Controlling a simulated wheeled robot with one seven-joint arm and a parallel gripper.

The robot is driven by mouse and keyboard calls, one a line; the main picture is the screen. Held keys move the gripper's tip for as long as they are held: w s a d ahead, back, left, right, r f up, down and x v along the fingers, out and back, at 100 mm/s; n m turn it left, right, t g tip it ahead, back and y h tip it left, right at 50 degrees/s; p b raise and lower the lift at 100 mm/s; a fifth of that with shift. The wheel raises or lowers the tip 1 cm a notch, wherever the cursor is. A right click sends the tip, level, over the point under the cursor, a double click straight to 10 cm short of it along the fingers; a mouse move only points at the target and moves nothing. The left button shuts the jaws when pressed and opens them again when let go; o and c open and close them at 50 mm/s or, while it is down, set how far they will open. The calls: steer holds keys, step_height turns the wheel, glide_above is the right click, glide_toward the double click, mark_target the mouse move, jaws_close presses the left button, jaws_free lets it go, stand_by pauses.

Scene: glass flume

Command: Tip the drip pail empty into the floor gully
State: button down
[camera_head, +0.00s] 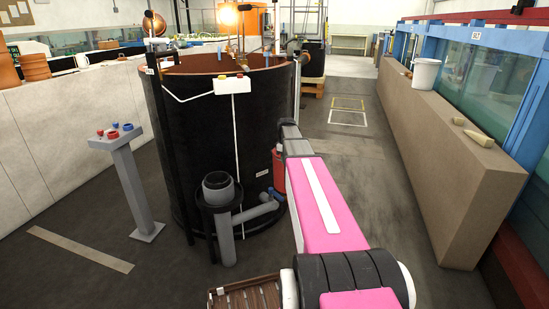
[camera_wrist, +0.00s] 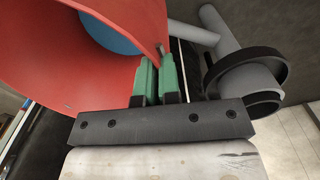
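The red pail (camera_head: 278,172) shows in the head view as a small red patch beside the big black tank, mostly hidden behind my pink arm. In the wrist view the pail (camera_wrist: 60,75) fills the upper left, with its open mouth in sight and a blue surface inside. My gripper (camera_wrist: 159,68) has green fingers close together at the pail's rim, with the red wall running in between them, so it looks shut on the pail. In the head view my gripper is hidden behind the arm.
A black tank (camera_head: 205,130) stands ahead, with a grey pipe fitting in a black ring (camera_head: 220,190) at its foot, close right of my gripper in the wrist view (camera_wrist: 255,80). A grey pedestal (camera_head: 130,185) stands left. The aisle right is clear up to a low wall (camera_head: 445,150).

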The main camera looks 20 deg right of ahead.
steer(key=w+d+f+n, duration=0.3)
steer(key=w+d+f, duration=0.1)
steer(key=d+f, duration=0.45)
steer(key=w+d+f+n, duration=0.3)
steer(key=d+f, duration=0.4)
steer(key=d, duration=0.3)
steer(key=d+f+n, duration=0.7)
steer(key=d+f, duration=1.2)
steer(key=d, duration=0.1)
steer(key=w+a+f+g+h, duration=0.1)
steer(key=a+f+g+h, duration=0.3)
steer(key=f+h, duration=0.5)
steer(key=shift+w+a+h, duration=0.25)
steer(key=shift+a+h, duration=0.05)
steer(key=shift+h, duration=2.1)
